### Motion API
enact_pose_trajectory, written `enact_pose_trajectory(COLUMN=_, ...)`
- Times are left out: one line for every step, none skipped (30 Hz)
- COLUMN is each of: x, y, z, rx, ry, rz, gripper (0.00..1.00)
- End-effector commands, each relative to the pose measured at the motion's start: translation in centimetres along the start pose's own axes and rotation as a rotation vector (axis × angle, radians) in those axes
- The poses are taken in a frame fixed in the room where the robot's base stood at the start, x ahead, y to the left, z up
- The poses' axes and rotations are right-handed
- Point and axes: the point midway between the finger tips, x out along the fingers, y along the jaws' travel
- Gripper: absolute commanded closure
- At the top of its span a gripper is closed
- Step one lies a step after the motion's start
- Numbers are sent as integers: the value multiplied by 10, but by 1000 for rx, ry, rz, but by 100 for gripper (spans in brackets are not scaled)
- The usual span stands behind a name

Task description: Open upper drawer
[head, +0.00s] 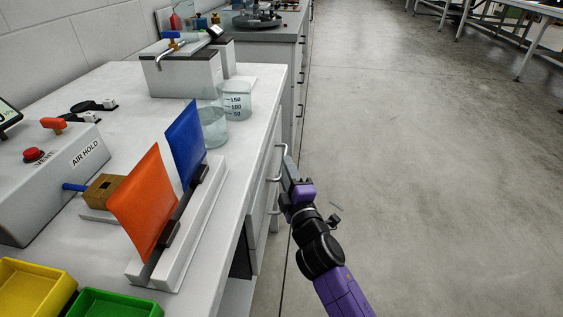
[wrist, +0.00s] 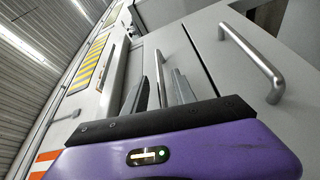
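The drawer front (wrist: 205,55) is light grey and looks closed. A bright metal bar handle (wrist: 252,62) stands out from a front at the right of the wrist view. In the head view, a bar handle (head: 283,150) is on the bench's right side, with more handles below it. I cannot tell for sure which handle belongs to the upper drawer. My gripper (head: 288,163) is beside the upper handle in the head view, with its fingers pointing at the fronts.
The white benchtop (head: 243,150) carries an orange and a blue plate (head: 186,140) in a rack, glass beakers (head: 237,100) and an air hold box (head: 60,175). Another bench (head: 284,35) continues behind. The grey floor (head: 430,170) to the right is clear.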

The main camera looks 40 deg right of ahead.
Motion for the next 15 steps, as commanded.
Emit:
enact_pose_trajectory(x=9, y=2, z=0, rx=3, ry=0, rz=2, gripper=68)
enact_pose_trajectory(x=13, y=1, z=0, rx=2, ry=-1, rz=1, gripper=68)
enact_pose_trajectory(x=18, y=1, z=0, rx=1, ry=-1, rz=1, gripper=68)
enact_pose_trajectory(x=22, y=1, z=0, rx=1, ry=-1, rz=2, gripper=68)
enact_pose_trajectory(x=25, y=0, z=1, rx=2, ry=-1, rz=1, gripper=68)
enact_pose_trajectory(x=29, y=0, z=1, rx=3, ry=-1, rz=0, gripper=68)
enact_pose_trajectory(x=31, y=0, z=1, rx=2, ry=-1, rz=1, gripper=68)
enact_pose_trajectory(x=33, y=0, z=1, rx=2, ry=-1, rz=1, gripper=68)
enact_pose_trajectory(x=35, y=0, z=1, rx=1, ry=-1, rz=0, gripper=68)
enact_pose_trajectory(x=36, y=0, z=1, rx=1, ry=-1, rz=-1, gripper=68)
enact_pose_trajectory(x=37, y=0, z=1, rx=1, ry=-1, rz=-1, gripper=68)
enact_pose_trajectory(x=38, y=-1, z=1, rx=1, ry=-1, rz=-1, gripper=68)
enact_pose_trajectory(x=38, y=0, z=1, rx=1, ry=-1, rz=-1, gripper=68)
enact_pose_trajectory(x=38, y=0, z=1, rx=1, ry=-1, rz=-1, gripper=68)
enact_pose_trajectory(x=38, y=0, z=1, rx=2, ry=-1, rz=-1, gripper=68)
